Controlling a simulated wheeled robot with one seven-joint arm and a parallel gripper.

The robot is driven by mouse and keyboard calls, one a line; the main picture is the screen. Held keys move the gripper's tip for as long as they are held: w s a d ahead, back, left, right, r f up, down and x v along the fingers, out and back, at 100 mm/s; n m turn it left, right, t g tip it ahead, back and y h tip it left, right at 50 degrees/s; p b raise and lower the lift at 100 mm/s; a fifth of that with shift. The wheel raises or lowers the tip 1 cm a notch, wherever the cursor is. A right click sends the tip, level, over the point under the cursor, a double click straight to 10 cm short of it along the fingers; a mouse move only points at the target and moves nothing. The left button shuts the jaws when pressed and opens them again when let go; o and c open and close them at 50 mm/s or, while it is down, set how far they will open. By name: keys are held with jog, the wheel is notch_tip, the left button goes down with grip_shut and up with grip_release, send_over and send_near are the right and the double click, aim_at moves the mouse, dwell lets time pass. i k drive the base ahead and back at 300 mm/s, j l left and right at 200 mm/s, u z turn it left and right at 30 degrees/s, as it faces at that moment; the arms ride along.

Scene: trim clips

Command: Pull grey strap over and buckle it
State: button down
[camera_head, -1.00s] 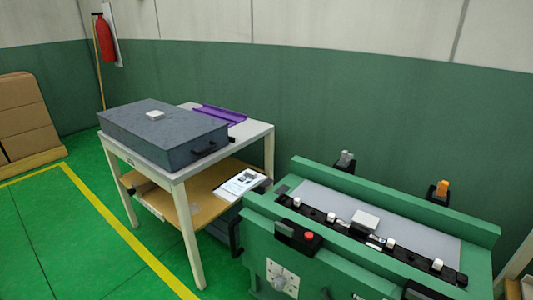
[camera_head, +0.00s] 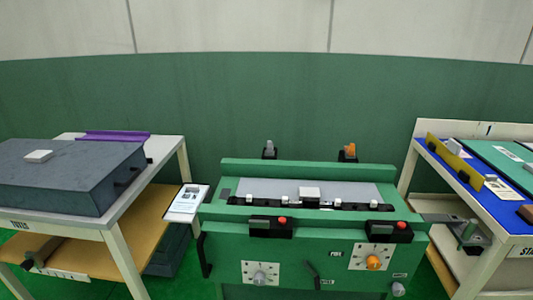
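A green bench (camera_head: 300,235) stands in the middle. At its back edge a small grey upright piece (camera_head: 269,148) sits in a black holder, and an orange one (camera_head: 349,150) sits in another black holder to its right. The grey piece may be the grey strap's end; no strap is seen lying across the bench. At the front edge are two black buckle-like blocks with red buttons, a left one (camera_head: 268,226) and a right one (camera_head: 388,230). Below them are a grey knob (camera_head: 260,278) and an orange knob (camera_head: 374,262). My gripper is not in view.
A table with a dark grey case (camera_head: 78,178) and a purple tray (camera_head: 112,136) stands left. A table with a blue top (camera_head: 455,185) stands close at the right. A white block (camera_head: 309,193) rests on the bench's grey plate (camera_head: 255,188).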

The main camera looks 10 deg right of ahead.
aim_at(269, 152)
jog(key=i+l, duration=0.15)
jog(key=i, duration=0.55)
jog(key=i+l, duration=0.1)
jog(key=i, duration=0.6)
jog(key=j+u, duration=0.05)
